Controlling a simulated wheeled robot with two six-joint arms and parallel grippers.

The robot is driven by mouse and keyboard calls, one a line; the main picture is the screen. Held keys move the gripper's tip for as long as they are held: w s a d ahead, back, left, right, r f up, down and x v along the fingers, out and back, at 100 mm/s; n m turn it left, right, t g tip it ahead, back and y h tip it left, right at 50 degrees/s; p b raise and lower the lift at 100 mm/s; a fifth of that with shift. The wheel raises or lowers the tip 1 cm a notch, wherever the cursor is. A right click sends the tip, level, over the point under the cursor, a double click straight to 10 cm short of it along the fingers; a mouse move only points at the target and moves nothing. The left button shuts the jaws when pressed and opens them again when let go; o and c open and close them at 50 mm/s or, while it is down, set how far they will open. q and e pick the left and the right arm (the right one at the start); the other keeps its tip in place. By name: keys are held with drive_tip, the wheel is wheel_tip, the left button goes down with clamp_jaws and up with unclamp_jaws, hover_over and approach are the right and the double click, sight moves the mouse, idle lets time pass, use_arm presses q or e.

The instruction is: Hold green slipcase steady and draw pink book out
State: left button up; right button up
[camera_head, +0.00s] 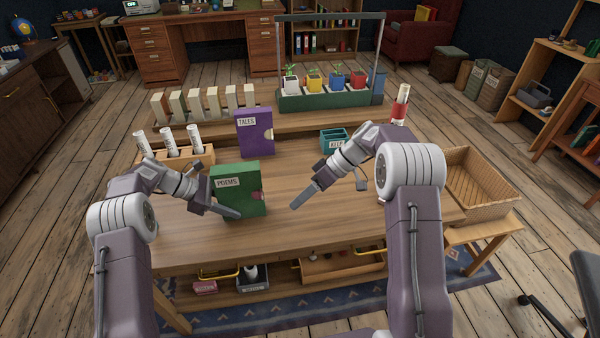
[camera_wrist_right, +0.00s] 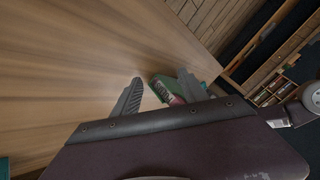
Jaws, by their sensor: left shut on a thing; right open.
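The green slipcase (camera_head: 240,178), labelled POEMS, stands upright on the wooden table. The pink book (camera_head: 257,196) is inside it, and only a small part shows at the notch on the right side. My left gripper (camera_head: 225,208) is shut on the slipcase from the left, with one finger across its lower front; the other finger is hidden. My right gripper (camera_head: 328,197) is open and empty, to the right of the slipcase and apart from it. In the right wrist view, the slipcase (camera_wrist_right: 159,82) and pink book (camera_wrist_right: 172,97) show beyond the open fingers (camera_wrist_right: 160,78).
A purple TALES slipcase (camera_head: 252,137) stands behind the green one. A teal KEEP box (camera_head: 334,140) is behind my right gripper. A wooden rack of rolled papers (camera_head: 175,156) is at the left, and a wicker tray (camera_head: 478,206) is at the right.

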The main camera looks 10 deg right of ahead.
drive_tip(key=w+r+n+y, duration=0.5)
drive_tip(key=n, duration=0.3)
drive_tip(key=x, duration=1.1)
drive_tip(key=shift+w+a+f, duration=0.25)
drive_tip(key=shift+f, duration=0.2)
drive_tip(key=shift+c, duration=0.3)
clamp_jaws()
